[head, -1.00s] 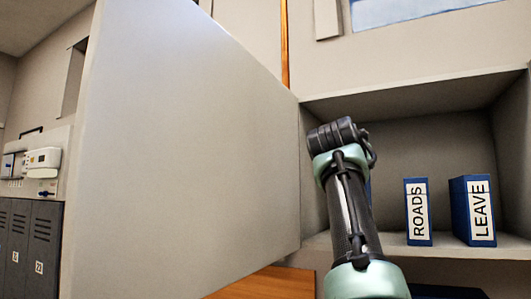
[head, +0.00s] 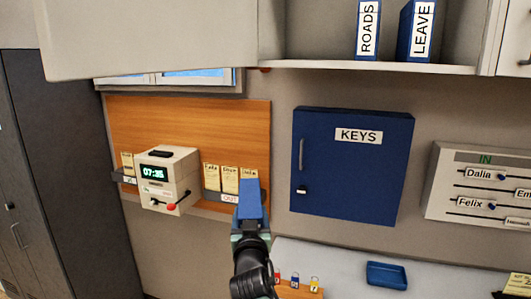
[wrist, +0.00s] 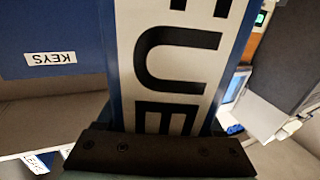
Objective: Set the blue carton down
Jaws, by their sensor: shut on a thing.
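The blue carton (head: 249,200) is in my gripper (head: 250,228), held up in front of the wooden board in the head view. In the wrist view the blue carton (wrist: 175,55) fills the middle, with a white label and large black letters, partly cut off. My gripper (wrist: 160,150) shows there as a dark bar across the carton's near end, shut on it. The finger contacts are hidden. No surface is seen touching the carton.
A blue KEYS cabinet (head: 352,165) hangs to the right. Blue ROADS (head: 367,30) and LEAVE (head: 417,32) boxes stand on the shelf above. A time clock (head: 166,178) is left. A blue tray (head: 386,275) lies on the pale worktop (head: 340,262) below.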

